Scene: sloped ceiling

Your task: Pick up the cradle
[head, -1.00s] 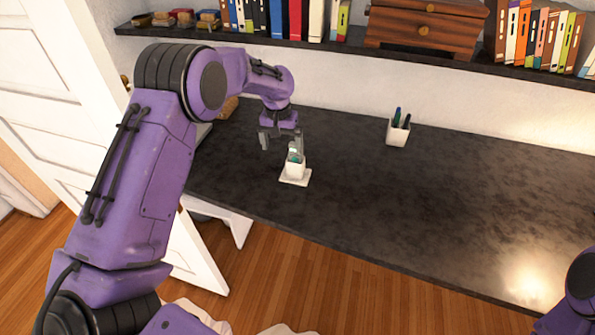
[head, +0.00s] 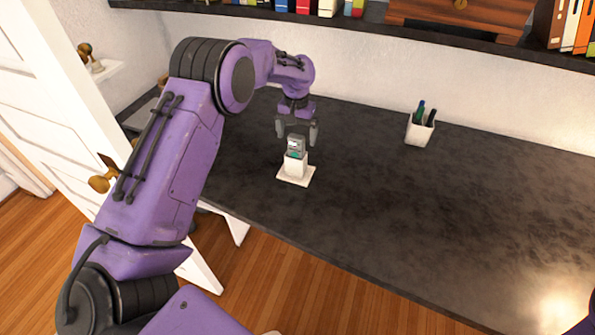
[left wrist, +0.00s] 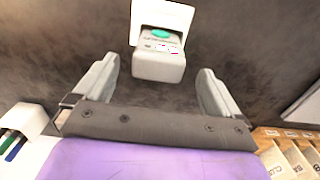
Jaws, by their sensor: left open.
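The cradle (head: 296,170) is a small white stand with a flat base on the dark desk, left of the middle in the head view. A grey device with a teal patch (head: 295,146) sits upright in it. My left gripper (head: 296,137) is open, just behind and above the device, with nothing between its fingers. In the left wrist view the device (left wrist: 158,62) and the white cradle (left wrist: 160,14) lie just beyond the open fingertips (left wrist: 158,82). My right gripper is out of view; only a bit of my right arm shows at the lower right corner.
The dark desk (head: 400,200) is clear around the cradle. A white pen cup (head: 419,131) stands at the back right. A shelf (head: 350,26) with books and a wooden box runs above the desk. A white door (head: 60,120) stands at the left.

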